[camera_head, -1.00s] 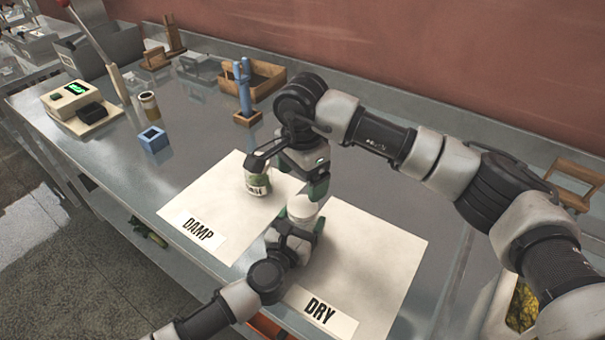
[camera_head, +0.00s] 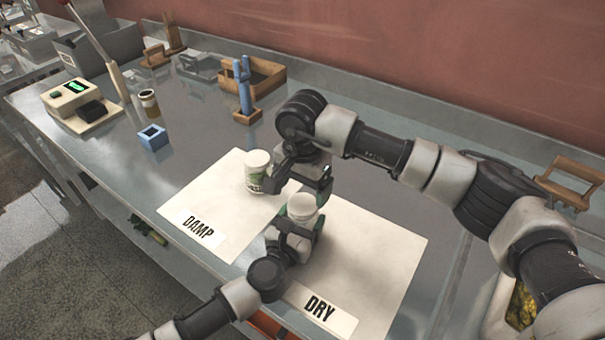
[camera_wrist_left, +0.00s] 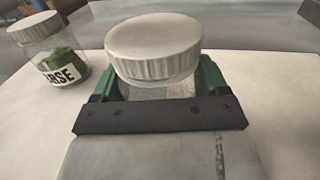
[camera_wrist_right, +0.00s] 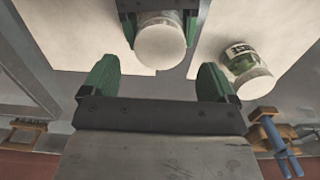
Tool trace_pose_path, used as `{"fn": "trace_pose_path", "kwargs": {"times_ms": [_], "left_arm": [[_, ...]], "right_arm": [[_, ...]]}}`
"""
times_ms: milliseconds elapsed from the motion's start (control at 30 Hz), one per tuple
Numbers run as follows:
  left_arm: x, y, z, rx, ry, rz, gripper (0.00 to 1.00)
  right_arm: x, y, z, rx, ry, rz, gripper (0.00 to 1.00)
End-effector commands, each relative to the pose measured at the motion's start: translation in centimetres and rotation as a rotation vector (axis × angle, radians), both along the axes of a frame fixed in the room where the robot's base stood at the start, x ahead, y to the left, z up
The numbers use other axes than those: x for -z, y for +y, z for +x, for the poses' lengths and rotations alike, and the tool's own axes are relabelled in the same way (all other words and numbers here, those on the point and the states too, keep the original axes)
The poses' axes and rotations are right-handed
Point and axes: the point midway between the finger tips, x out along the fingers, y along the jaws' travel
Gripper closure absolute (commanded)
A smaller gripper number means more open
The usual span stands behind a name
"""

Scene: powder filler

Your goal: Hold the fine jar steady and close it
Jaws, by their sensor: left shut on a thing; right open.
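The fine jar (camera_head: 301,206) stands upright near the inner edge of the DRY mat, with a white ribbed lid (camera_wrist_left: 155,42) on top. I cannot tell how tight the lid is, and the jar's label is hidden. My left gripper (camera_head: 296,224) is shut around the jar's body below the lid. My right gripper (camera_wrist_right: 160,82) is open and empty, just above and behind the jar; its green fingers are apart from the lid. The lid also shows in the right wrist view (camera_wrist_right: 160,46), beyond the fingers.
The lidded coarse jar (camera_head: 257,172) stands on the DAMP mat (camera_head: 190,205), close to my right gripper. The DRY mat (camera_head: 385,260) has free room. A scale (camera_head: 75,100), a blue cube holder (camera_head: 153,138), a blue tool on a stand (camera_head: 243,90) and a wooden tray (camera_head: 270,78) stand farther back.

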Motion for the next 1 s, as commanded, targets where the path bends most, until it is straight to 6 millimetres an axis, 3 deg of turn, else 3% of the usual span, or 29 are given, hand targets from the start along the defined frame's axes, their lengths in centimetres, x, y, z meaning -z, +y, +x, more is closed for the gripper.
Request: {"fn": "trace_pose_path", "kwargs": {"times_ms": [100, 300, 667, 1000], "left_arm": [[0.0, 0.0, 0.0, 0.000, -0.001, 0.000, 0.92], [0.0, 0.0, 0.0, 0.000, -0.001, 0.000, 0.92], [0.0, 0.0, 0.0, 0.000, -0.001, 0.000, 0.92], [0.0, 0.0, 0.0, 0.000, -0.001, 0.000, 0.92]], "right_arm": [[2.0, 0.0, -0.1, 0.000, 0.003, -0.001, 0.12], [4.0, 0.0, 0.0, 0.001, 0.001, 0.001, 0.12], [4.5, 0.0, 0.0, 0.000, -0.001, 0.000, 0.12], [4.5, 0.0, 0.0, 0.000, -0.001, 0.000, 0.61]]}}
